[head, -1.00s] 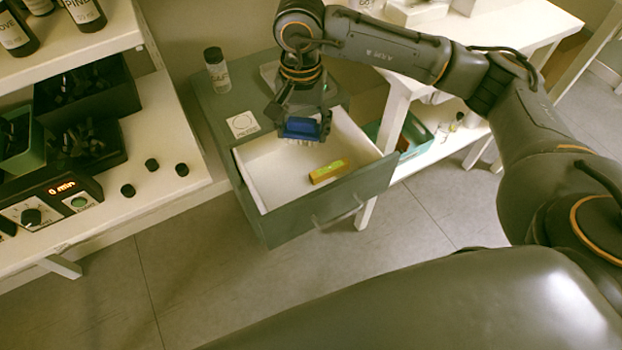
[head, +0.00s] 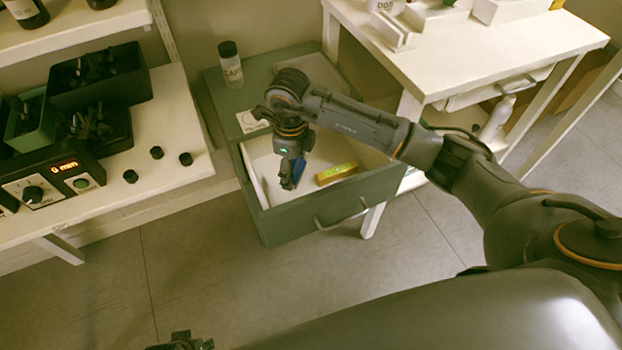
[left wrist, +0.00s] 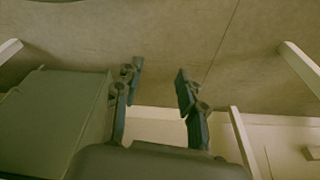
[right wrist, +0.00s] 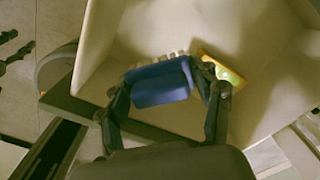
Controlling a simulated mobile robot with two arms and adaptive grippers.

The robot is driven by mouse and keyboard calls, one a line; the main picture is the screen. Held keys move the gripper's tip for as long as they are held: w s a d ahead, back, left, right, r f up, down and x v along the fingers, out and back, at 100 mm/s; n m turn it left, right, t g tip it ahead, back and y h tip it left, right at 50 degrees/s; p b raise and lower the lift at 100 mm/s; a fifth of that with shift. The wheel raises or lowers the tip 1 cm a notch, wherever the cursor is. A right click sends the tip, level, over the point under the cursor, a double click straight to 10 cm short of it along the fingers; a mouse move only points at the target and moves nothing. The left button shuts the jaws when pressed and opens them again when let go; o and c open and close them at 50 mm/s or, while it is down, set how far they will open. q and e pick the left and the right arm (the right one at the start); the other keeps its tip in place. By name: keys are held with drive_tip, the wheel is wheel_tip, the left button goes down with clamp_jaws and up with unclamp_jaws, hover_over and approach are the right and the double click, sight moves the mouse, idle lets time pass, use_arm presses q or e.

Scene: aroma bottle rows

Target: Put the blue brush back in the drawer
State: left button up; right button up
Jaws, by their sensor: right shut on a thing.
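The blue brush (head: 299,172) is held in my right gripper (head: 290,182), down inside the open drawer (head: 340,211) of the green cabinet. In the right wrist view the blue brush (right wrist: 160,84) sits between the two fingers (right wrist: 165,92), its pale bristles pointing away, above the drawer's white floor. I cannot tell whether it touches the floor. My left gripper (left wrist: 157,85) is open and empty, with floor behind it. A bit of it shows at the bottom edge of the head view (head: 182,342).
A yellow-green box (head: 336,174) lies in the drawer, right of the brush. A dark-capped bottle (head: 231,66) stands on the cabinet. A white table (head: 470,50) is at the right. A shelf with dark bins (head: 98,75) and a timer box (head: 45,180) is at the left.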

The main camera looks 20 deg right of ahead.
hover_over(295, 193)
drive_tip(key=s, duration=0.2)
drive_tip(key=f, duration=0.6)
drive_tip(key=shift+a+b, duration=0.25)
drive_tip(key=shift+b, duration=0.15)
wheel_tip(295, 193, down, 4)
drive_tip(key=shift+r+b, duration=0.1)
drive_tip(key=shift+b, duration=0.25)
use_arm(q)
drive_tip(key=w+v, duration=0.1)
drive_tip(key=v, duration=0.4)
drive_tip(key=shift+w+r, duration=0.45)
drive_tip(key=shift+r, duration=0.1)
use_arm(e)
drive_tip(key=shift+f, duration=0.2)
use_arm(q)
drive_tip(key=shift+r, duration=0.1)
use_arm(e)
drive_tip(key=shift+f, duration=0.1)
drive_tip(key=o, duration=1.1)
drive_tip(key=shift+c, duration=0.2)
use_arm(q)
drive_tip(key=shift+r, duration=0.3)
use_arm(e)
drive_tip(key=shift+o, duration=0.2)
use_arm(q)
drive_tip(key=shift+w, duration=0.1)
